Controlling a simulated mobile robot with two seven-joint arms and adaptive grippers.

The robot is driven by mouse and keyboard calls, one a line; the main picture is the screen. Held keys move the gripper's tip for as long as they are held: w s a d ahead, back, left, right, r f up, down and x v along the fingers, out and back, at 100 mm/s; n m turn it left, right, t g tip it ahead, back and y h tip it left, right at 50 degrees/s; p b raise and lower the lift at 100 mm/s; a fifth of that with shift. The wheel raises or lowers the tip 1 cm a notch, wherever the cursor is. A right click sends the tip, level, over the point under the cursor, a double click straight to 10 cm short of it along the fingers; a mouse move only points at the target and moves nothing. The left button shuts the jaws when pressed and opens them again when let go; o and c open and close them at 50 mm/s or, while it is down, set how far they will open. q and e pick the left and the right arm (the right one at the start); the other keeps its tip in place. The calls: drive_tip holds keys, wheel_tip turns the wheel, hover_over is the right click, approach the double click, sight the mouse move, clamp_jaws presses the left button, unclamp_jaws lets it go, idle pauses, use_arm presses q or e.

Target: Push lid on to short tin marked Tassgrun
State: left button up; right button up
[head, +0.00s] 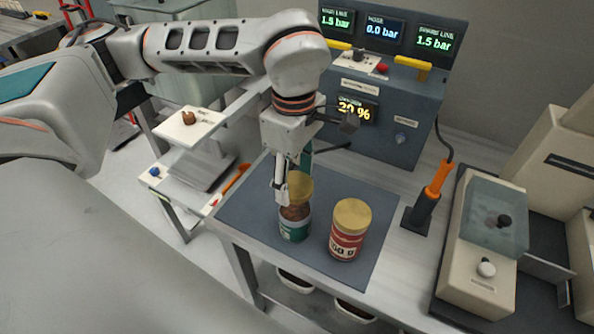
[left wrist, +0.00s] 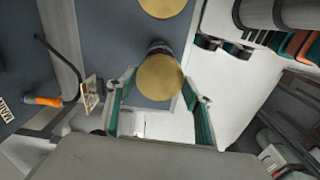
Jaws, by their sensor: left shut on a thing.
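A tin with a green label (head: 294,228) stands upright on the dark mat; its lettering is too small to read. A gold lid (head: 299,187) is over it, with a brown band showing between lid and label. I cannot tell whether the lid is seated. My left gripper (head: 292,181) comes down from above and is shut on the lid, its fingers on either side. The left wrist view shows the lid (left wrist: 158,78) between the fingers (left wrist: 160,100), hiding most of the tin below. My right gripper is not in view.
A red and white tin (head: 346,240) with a gold lid stands close to the right on the mat (head: 258,203). Behind is a grey console (head: 385,135) with pressure displays. An orange-handled tool (head: 433,190) and a beige machine (head: 480,245) stand further right.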

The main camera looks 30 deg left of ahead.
use_arm(q)
drive_tip(key=shift+f+b, duration=1.1)
drive_tip(key=shift+f, duration=0.8)
drive_tip(key=shift+f+b, duration=0.8)
drive_tip(key=shift+f, duration=0.35)
drive_tip(key=shift+f+b, duration=0.6)
drive_tip(key=shift+f, duration=0.1)
idle(0.4)
drive_tip(key=o, duration=1)
drive_tip(key=shift+c, duration=0.2)
